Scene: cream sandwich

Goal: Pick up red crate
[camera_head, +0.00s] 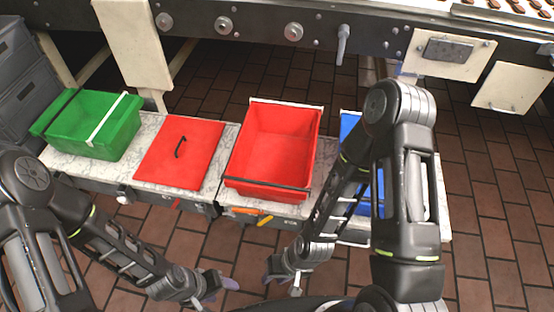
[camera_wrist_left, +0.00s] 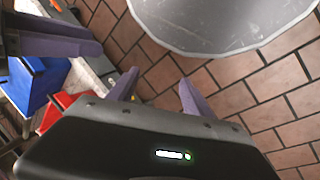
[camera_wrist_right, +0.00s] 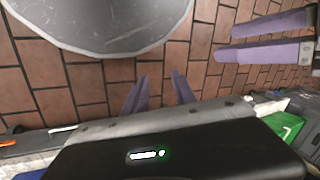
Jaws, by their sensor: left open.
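The red crate (camera_head: 272,150) stands open and looks empty on the pale counter, right of the red lid-like panel. A dark bar runs along its near edge. My left gripper (camera_head: 222,284) is open and empty, low in front of the counter and apart from the crate. Its parted purple fingers show in the left wrist view (camera_wrist_left: 158,95). My right gripper (camera_head: 281,280) is close beside it, also low and apart from the crate. Its fingers stand apart with nothing between them in the right wrist view (camera_wrist_right: 160,92). A red surface (camera_wrist_left: 58,108) shows in the left wrist view, partly hidden.
A green crate (camera_head: 78,141) stands at the left of the counter (camera_head: 225,150). A flat red panel (camera_head: 160,160) with a black handle lies between the crates. A blue crate (camera_head: 349,125) is mostly hidden behind my right arm. A conveyor is at the back. Brick floor lies in front.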

